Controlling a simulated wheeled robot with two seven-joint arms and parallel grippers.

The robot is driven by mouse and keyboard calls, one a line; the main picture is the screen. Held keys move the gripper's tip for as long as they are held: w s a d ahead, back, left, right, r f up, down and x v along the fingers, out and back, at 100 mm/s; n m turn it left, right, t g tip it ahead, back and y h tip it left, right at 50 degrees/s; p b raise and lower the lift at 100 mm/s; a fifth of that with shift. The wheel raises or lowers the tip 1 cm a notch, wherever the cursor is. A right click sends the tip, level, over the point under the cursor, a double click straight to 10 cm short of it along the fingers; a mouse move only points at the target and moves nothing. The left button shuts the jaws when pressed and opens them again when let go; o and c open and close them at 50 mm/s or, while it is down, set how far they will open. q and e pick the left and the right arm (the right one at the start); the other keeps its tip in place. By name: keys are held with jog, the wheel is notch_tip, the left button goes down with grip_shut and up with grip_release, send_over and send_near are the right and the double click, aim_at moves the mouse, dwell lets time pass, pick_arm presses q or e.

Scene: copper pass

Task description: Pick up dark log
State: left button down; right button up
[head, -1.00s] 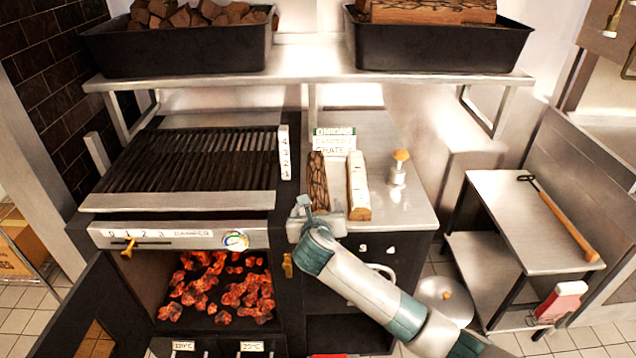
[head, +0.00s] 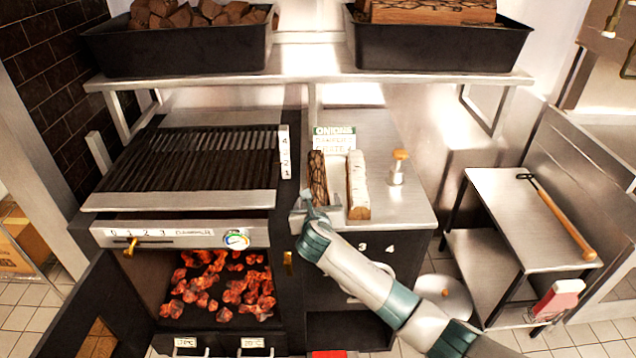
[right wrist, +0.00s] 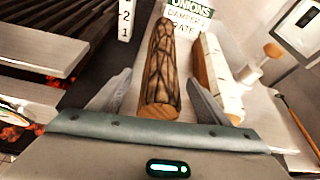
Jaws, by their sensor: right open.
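The dark log (head: 318,178) has cracked brown bark and lies lengthwise on the steel counter, beside the grill. In the right wrist view the dark log (right wrist: 162,70) shows its pale cut end toward me. My right gripper (head: 322,205) is open at the near end of the log. In the right wrist view the fingers of the right gripper (right wrist: 162,100) stand on either side of that end, with gaps visible. A pale birch log (head: 357,186) lies just right of the dark one. My left gripper is not in view.
A sign (head: 334,138) stands behind the logs. A wooden-topped shaker (head: 398,168) stands to the right. The grill (head: 190,160) is at left, with glowing coals (head: 220,285) below. A shelf (head: 310,77) with black bins overhangs the back. A steel side table (head: 515,215) stands at right.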

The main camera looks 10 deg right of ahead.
aim_at(318, 195)
jog(key=shift+p+x, duration=0.3)
jog(key=shift+x, duration=1.45)
jog(key=shift+s+d+f, duration=0.1)
jog(key=shift+c, duration=0.6)
jog(key=c, duration=1.5)
jog(key=shift+c, duration=0.8)
jog(key=shift+r, duration=0.2)
jog(key=shift+r, duration=0.4)
notch_tip(318, 195, up, 3)
jog(key=shift+r+b, duration=0.1)
jog(key=shift+b, duration=0.6)
jog(key=s+d+r+b, duration=0.2)
jog(key=s+d+r, duration=0.5)
jog(key=d, duration=0.2)
